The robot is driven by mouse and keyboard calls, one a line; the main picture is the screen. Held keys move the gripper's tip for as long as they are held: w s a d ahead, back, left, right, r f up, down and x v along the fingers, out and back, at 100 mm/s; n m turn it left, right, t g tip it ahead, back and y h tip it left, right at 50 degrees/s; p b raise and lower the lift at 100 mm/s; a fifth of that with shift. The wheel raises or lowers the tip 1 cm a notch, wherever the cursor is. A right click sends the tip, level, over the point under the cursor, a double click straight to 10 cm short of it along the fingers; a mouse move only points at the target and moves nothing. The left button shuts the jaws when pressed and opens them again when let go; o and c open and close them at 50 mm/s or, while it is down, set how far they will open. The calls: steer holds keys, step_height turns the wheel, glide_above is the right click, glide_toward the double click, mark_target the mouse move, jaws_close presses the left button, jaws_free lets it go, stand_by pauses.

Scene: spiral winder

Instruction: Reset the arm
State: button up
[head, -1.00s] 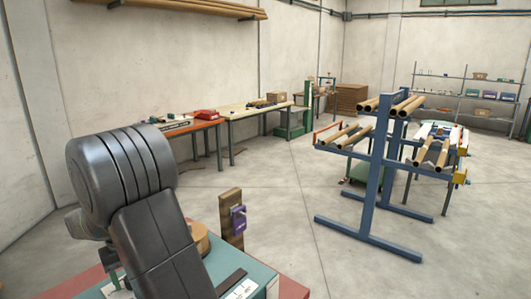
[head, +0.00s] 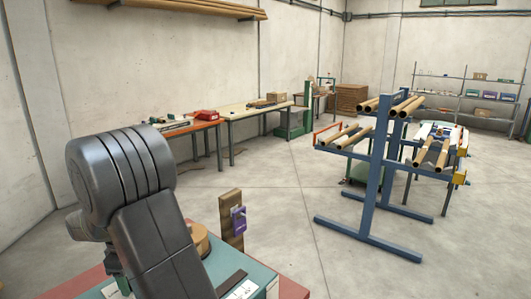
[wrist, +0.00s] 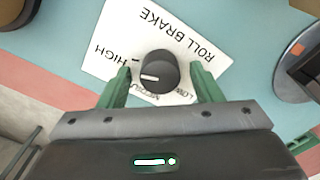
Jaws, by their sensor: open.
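My arm's dark links fill the lower left of the head view. My gripper (wrist: 160,75) shows in the wrist view with its two green fingers open, one on each side of a round black knob (wrist: 158,72). I see gaps beside the knob and cannot tell its height relative to the fingertips. The knob sits on a white label (wrist: 195,40) reading ROLL BRAKE, with HIGH, MEDIUM and LOW. Its white mark points left, toward the HIGH side. In the head view the gripper is mostly hidden behind my arm.
The label lies on a teal machine top (wrist: 255,20). A wooden post with a purple fitting (head: 238,218) stands beside a round tan part (head: 200,238). A blue rack (head: 380,185) with cardboard tubes stands to the right. Workbenches (head: 205,125) line the wall. Open floor lies between.

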steer(key=shift+n, duration=1.1)
steer(key=shift+d+r, duration=0.1)
